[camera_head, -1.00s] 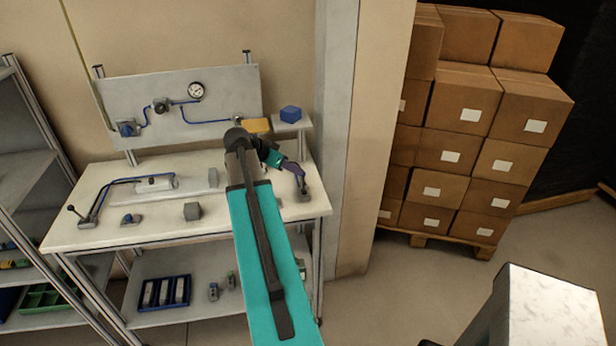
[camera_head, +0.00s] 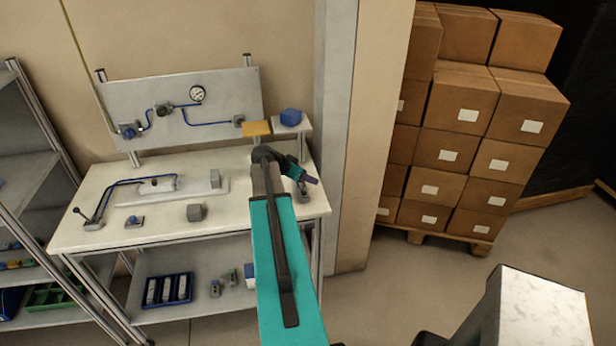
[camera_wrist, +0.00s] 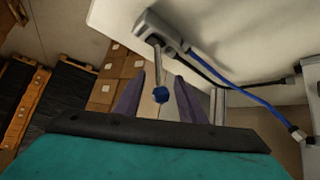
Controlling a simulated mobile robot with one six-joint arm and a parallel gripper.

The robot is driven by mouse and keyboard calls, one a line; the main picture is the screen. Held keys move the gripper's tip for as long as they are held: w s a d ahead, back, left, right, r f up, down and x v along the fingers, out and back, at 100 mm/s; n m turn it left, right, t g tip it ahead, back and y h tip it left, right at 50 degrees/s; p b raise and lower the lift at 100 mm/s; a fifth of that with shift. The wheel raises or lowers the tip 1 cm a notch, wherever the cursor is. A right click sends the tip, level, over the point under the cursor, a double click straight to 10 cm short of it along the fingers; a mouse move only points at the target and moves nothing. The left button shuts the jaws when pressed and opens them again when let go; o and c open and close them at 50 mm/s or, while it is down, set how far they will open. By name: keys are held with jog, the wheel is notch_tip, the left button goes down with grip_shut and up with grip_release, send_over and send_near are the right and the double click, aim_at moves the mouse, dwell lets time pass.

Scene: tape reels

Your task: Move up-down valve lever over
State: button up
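A grey valve (camera_wrist: 165,32) on the bench top carries a thin metal lever with a blue knob (camera_wrist: 160,95) at its end. In the wrist view the knob shows between my two spread fingers, with gaps on both sides; I cannot tell whether it is within their reach. In the head view my gripper (camera_head: 310,179), with purple fingers, is just above the small grey valve (camera_head: 302,195) at the bench's right end. My gripper hides this valve's lever there. My gripper is open and holds nothing.
Another lever valve (camera_head: 92,222) with a dark knob stands at the bench's left end. A grey block (camera_head: 195,212) sits mid-bench. A panel (camera_head: 215,90) with a gauge rises behind. A blue block (camera_head: 291,117) is on a small shelf. A wall column (camera_head: 348,150) stands close right.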

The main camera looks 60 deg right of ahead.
jog(key=shift+s+d+f, duration=0.15)
jog(key=shift+d+f, duration=0.25)
jog(key=shift+f, duration=0.05)
grip_shut()
